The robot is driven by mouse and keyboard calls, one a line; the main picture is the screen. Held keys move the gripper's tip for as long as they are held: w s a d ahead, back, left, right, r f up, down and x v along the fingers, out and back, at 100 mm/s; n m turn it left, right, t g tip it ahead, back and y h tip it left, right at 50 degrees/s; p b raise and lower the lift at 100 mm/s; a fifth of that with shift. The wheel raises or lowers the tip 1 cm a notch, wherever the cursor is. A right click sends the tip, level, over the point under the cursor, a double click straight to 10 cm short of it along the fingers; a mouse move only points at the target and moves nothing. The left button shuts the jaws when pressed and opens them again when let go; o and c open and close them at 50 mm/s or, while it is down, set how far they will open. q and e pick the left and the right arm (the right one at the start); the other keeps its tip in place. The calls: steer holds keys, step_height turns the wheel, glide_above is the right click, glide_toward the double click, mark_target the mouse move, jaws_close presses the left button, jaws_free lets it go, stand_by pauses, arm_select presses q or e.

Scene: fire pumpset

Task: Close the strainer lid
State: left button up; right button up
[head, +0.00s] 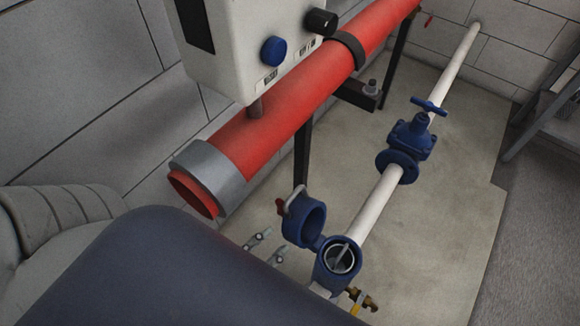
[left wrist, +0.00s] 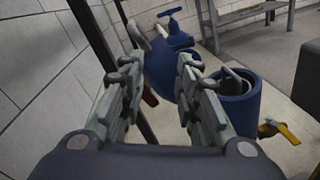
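The strainer body (head: 335,270) is a blue cylinder with an open round mouth, and it also shows in the left wrist view (left wrist: 240,104). Its blue lid (head: 304,224) is hinged open, tilted up to the left of the mouth. A pale looped bolt and a red piece (head: 281,206) show beside the lid. My left gripper (head: 267,247) is open and mostly hidden behind my arm, its fingertips left of and below the lid. In the left wrist view, the lid (left wrist: 166,68) shows beyond the gap between the fingers (left wrist: 160,78), which looks empty. My right gripper is not in view.
A white pipe (head: 374,206) runs from the strainer to a blue valve (head: 411,138). A small yellow-handled valve (head: 358,300) is at the strainer's lower right. A red pipe (head: 290,104) and a white control box (head: 240,40) are above left.

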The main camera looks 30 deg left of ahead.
mark_target(283, 208)
arm_select(q)
step_height(283, 208, up, 5)
steer(key=a+n+t+y+b, duration=0.1)
steer(key=a+n+y, duration=0.1)
steer(key=n, duration=0.5)
steer(key=w, duration=0.6)
steer(key=w+d, duration=0.1)
steer(key=w, duration=0.2)
steer(key=shift+d+p, duration=0.1)
steer(key=shift+p, duration=0.2)
steer(key=shift+w+f, duration=0.1)
steer(key=shift+w, duration=0.45)
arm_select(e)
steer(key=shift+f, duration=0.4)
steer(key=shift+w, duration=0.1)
arm_select(q)
steer(key=shift+d, duration=0.1)
jaws_close()
